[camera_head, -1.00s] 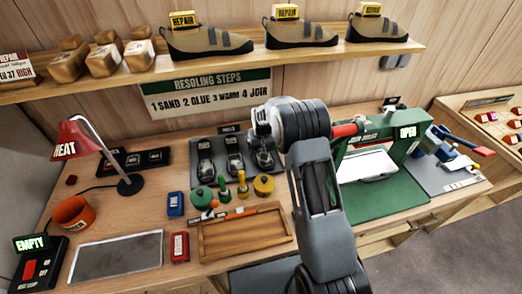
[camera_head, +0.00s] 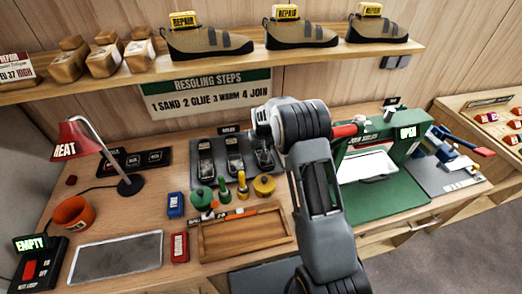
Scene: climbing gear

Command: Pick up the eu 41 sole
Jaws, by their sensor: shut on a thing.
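Three dark soles lie in a grey holder (camera_head: 195,180) under a small "SOLES" sign: a left sole (camera_head: 206,158), a middle sole (camera_head: 235,158) and a right sole (camera_head: 265,160). Their size marks are too small to read, so I cannot tell which is EU 41. My gripper (camera_head: 265,143) points down at the right sole and is shut on it. My wrist hides part of this grip, and I cannot tell whether the sole is clear of the holder.
Glue pots and bottles (camera_head: 223,190) stand in front of the holder, with a wooden tray (camera_head: 245,237) nearer. A red heat lamp (camera_head: 75,138) stands left. A green press (camera_head: 405,155) marked "OPEN" stands right. A shelf (camera_head: 220,67) with shoes runs above.

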